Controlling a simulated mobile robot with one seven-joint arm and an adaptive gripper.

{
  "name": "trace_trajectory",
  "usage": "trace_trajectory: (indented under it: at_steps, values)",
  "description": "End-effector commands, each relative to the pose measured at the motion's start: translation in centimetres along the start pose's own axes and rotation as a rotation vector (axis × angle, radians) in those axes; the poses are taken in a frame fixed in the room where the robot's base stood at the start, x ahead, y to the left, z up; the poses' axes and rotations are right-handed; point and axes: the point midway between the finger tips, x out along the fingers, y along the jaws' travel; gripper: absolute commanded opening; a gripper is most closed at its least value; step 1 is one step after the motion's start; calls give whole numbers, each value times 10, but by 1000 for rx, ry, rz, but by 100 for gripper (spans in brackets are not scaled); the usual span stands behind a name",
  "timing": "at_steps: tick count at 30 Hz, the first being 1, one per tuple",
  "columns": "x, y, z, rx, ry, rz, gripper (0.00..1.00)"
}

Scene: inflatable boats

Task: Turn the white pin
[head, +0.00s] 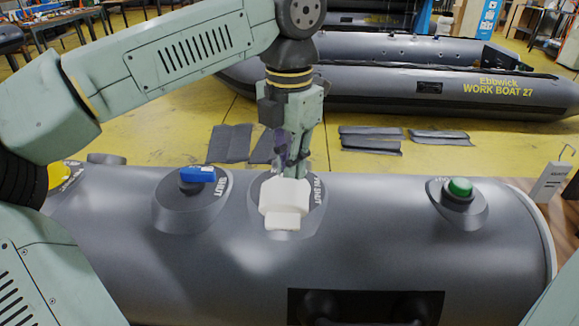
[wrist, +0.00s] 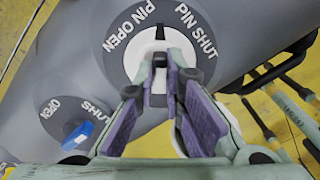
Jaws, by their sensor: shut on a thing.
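The white pin (head: 285,203) sits on a grey round mount on top of the grey inflatable tube. In the wrist view the white pin (wrist: 144,72) has a round body with a small black mark at its top edge, between the words PIN OPEN and PIN SHUT. My gripper (head: 291,172) points down at the pin from behind it in the head view. In the wrist view my gripper (wrist: 160,76) has its purple-padded fingers closed in on the pin's middle, and they hide part of it.
A blue handle (head: 198,174) stands left of the pin, also with OPEN and SHUT labels in the wrist view (wrist: 78,135). A green button (head: 460,187) is to the right, a yellow knob (head: 60,175) far left. A boat (head: 400,85) lies behind on the yellow floor.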

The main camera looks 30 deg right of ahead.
Motion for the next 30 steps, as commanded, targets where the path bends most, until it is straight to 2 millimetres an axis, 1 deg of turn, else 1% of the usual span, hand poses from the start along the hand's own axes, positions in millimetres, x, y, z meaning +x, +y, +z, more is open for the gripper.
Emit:
trace_trajectory:
  at_steps: [6, 15, 22, 30]
  values:
    - [0, 2, 0, -206, 0, 3, 0]
    - [-1, 2, 0, -466, -1, 0, 0]
    - [-1, 2, -1, -612, -1, 0, 0]
    - [-1, 3, -1, -702, -1, 0, 0]
